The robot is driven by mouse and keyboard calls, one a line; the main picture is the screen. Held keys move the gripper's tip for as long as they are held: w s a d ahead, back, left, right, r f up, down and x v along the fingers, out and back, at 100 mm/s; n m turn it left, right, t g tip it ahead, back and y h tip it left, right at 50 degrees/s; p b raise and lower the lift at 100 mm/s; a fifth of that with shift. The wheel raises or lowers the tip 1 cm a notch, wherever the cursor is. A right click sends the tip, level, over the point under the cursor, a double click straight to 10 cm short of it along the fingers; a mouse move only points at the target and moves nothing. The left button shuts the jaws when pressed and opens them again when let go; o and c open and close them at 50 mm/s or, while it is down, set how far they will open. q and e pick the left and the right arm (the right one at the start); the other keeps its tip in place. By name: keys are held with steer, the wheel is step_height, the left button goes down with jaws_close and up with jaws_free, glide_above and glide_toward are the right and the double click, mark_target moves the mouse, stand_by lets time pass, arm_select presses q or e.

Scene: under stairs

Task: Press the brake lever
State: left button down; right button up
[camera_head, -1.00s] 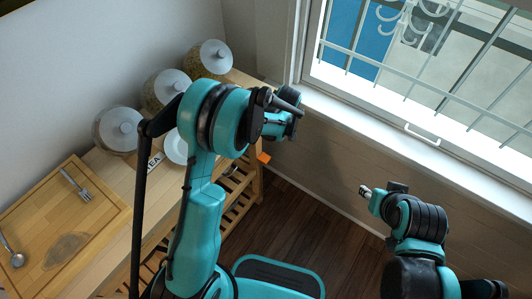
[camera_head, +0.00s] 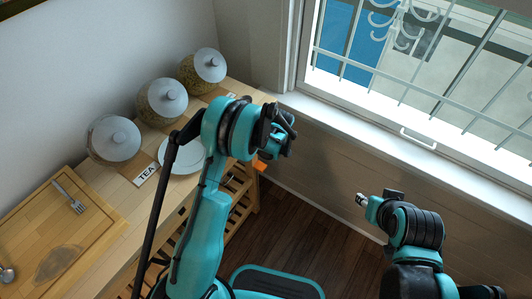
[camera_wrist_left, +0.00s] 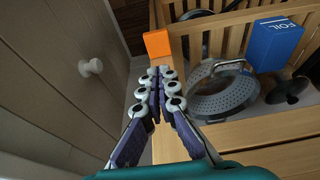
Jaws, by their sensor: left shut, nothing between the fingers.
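The brake lever appears to be the orange block on the wooden cart, seen in the head view (camera_head: 260,165) and the left wrist view (camera_wrist_left: 157,43). In the wrist view it sits at a wooden edge, just beyond my left fingertips. My left gripper (camera_wrist_left: 160,76) is shut and empty, its rounded fingertips together and pointing toward the orange block; I see a small gap between them. In the head view the left gripper (camera_head: 282,136) is partly hidden by its own wrist, above the block. My right gripper (camera_head: 362,200) is away to the right; its fingers are too small to judge.
The cart top (camera_head: 105,178) carries lidded jars (camera_head: 162,103), a white plate (camera_head: 183,155) and a cutting board (camera_head: 50,225). A metal colander (camera_wrist_left: 222,95) and a blue foil box (camera_wrist_left: 277,45) are in the cart. A cabinet with a knob (camera_wrist_left: 91,68) stands left.

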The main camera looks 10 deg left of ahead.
mark_target(262, 167)
arm_select(q)
steer(key=x, duration=0.2)
steer(key=b+x, duration=0.1)
steer(key=x, duration=0.1)
steer(key=b+x, duration=0.1)
steer(key=x, duration=0.2)
steer(key=shift+s+d+f, duration=0.1)
steer(key=shift+d+f, duration=0.05)
steer(key=shift+d, duration=0.15)
steer(key=shift+f+b, duration=0.55)
steer(key=shift+f, duration=0.25)
step_height(262, 167, down, 3)
steer(key=shift+r+b, duration=0.2)
steer(key=shift+b, duration=0.85)
steer(key=shift+s+r, duration=0.1)
steer(key=shift+r, duration=0.05)
